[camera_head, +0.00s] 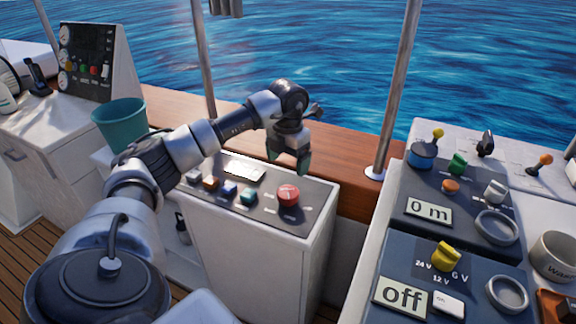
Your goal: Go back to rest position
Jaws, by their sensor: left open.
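My left arm reaches in from the lower left and stretches over a white console (254,247). My left gripper (287,163) hangs at its end, fingers pointing down, open and empty. It is just above and behind the console's red round button (288,194); whether it touches anything is hard to tell, but I see no contact. My right gripper is not in the view.
The console top carries several small coloured knobs and a blank label (243,172). A teal bucket (119,124) stands behind my arm. A control panel (450,215) with "0 m" and "off" displays is at right. Metal poles (398,90) rise from the wooden rail (345,160).

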